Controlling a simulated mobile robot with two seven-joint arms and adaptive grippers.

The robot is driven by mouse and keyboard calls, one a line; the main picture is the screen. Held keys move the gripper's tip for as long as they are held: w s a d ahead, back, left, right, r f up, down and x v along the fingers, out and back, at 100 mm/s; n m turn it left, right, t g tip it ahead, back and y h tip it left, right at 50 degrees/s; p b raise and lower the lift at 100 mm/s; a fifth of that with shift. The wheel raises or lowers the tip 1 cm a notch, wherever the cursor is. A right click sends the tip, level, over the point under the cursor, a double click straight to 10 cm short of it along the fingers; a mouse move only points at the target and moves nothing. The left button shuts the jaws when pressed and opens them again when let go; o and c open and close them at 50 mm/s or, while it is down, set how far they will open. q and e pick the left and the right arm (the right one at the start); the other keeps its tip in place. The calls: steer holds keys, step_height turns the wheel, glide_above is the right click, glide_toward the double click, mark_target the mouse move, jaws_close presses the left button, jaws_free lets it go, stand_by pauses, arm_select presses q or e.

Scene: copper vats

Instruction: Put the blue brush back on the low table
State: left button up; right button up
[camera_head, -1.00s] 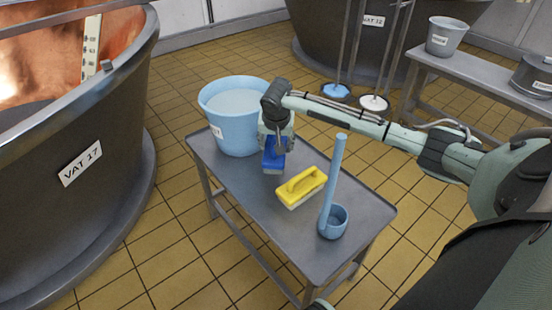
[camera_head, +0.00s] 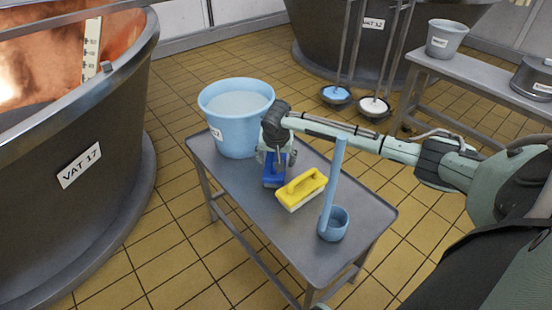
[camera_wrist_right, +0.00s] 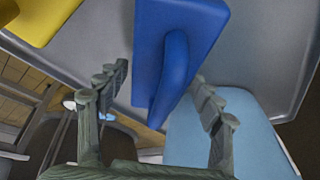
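The blue brush (camera_head: 272,178) rests on the low table (camera_head: 362,208), between the light-blue bucket and the yellow brush. My right gripper (camera_head: 278,158) is right above it, fingers pointing down. In the right wrist view the blue brush's handle (camera_wrist_right: 172,75) lies between the fingers of my right gripper (camera_wrist_right: 160,76). The fingers are spread, with a gap visible on the left side of the handle, so the gripper is open. The brush's underside is hidden. My left gripper is not in view.
The light-blue bucket (camera_head: 235,135) stands at the table's far end. The yellow brush (camera_head: 301,189) lies close beside the blue one. A blue ladle-like scoop (camera_head: 334,222) with an upright handle stands near the front right. Vat 17 (camera_head: 70,200) is left of the table.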

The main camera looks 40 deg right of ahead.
stand_by(0.3)
steer(key=shift+r, duration=0.3)
steer(key=v, duration=0.3)
steer(key=shift+p, duration=0.4)
steer(key=p+v, duration=0.1)
steer(key=v, duration=0.7)
steer(key=shift+s+a+r, duration=0.1)
steer(key=shift+s+r, duration=0.05)
steer(key=shift+r, duration=0.15)
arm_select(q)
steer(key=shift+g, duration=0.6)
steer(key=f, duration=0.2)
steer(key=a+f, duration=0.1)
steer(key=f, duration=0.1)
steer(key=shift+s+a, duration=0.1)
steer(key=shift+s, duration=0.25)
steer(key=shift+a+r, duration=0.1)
arm_select(e)
steer(key=shift+a, duration=0.1)
